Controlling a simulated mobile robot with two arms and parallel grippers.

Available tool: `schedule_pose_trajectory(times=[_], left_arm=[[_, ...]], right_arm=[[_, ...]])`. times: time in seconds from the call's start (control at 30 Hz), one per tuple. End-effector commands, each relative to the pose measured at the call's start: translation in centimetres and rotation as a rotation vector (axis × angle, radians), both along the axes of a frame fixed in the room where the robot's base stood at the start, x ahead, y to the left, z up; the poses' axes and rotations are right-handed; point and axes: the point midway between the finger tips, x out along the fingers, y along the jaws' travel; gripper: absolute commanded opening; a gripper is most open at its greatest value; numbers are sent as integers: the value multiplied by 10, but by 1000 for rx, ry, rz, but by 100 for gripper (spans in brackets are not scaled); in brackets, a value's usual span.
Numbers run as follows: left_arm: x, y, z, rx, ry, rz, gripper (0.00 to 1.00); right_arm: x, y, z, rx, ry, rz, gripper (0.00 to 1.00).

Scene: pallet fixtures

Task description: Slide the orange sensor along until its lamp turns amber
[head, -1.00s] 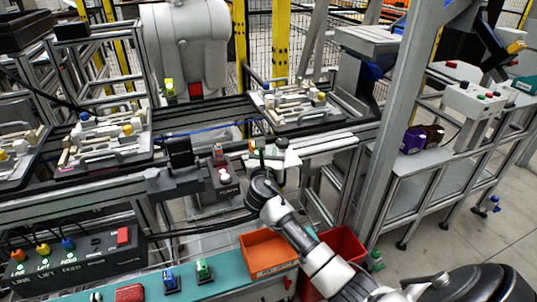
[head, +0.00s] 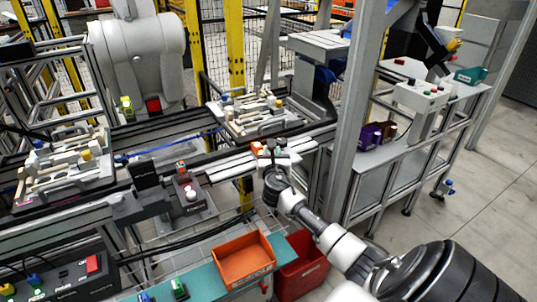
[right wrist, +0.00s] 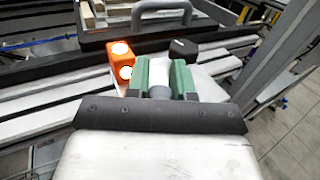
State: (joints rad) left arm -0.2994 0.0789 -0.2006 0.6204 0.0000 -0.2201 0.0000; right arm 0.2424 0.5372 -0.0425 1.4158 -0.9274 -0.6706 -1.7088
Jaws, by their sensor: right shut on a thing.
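The orange sensor (head: 257,148) sits on the pale rail in front of the right-hand pallet. In the right wrist view the sensor (right wrist: 121,60) is an orange block with two bright round spots on its face, glowing yellow-white to amber. My right gripper (head: 271,150) is at the sensor's right side. In the right wrist view its green-padded fingers (right wrist: 162,78) are shut on a pale grey part next to the orange block. The fingers hide how that part joins the sensor. My left gripper is not in view.
A pallet fixture with a handle (head: 262,128) stands just behind the rail. A dark post with a button box (head: 190,193) stands left of the sensor. An orange bin (head: 244,261) lies in front, below. A grey upright (head: 357,110) stands to the right.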

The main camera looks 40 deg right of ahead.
Motion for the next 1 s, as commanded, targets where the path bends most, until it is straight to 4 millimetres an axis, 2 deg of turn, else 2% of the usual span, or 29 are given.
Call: schedule_pose_trajectory(times=[0.03,0.07,0.2,0.6,1.0], left_arm=[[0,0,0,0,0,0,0],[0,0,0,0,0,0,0],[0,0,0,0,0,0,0],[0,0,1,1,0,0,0],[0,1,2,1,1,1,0]], right_arm=[[0,0,-1,3,1,-2,0],[0,0,-1,3,1,-2,26],[0,0,-1,3,0,-1,47],[-5,6,0,1,-1,2,48],[-62,54,-2,3,1,1,48]])
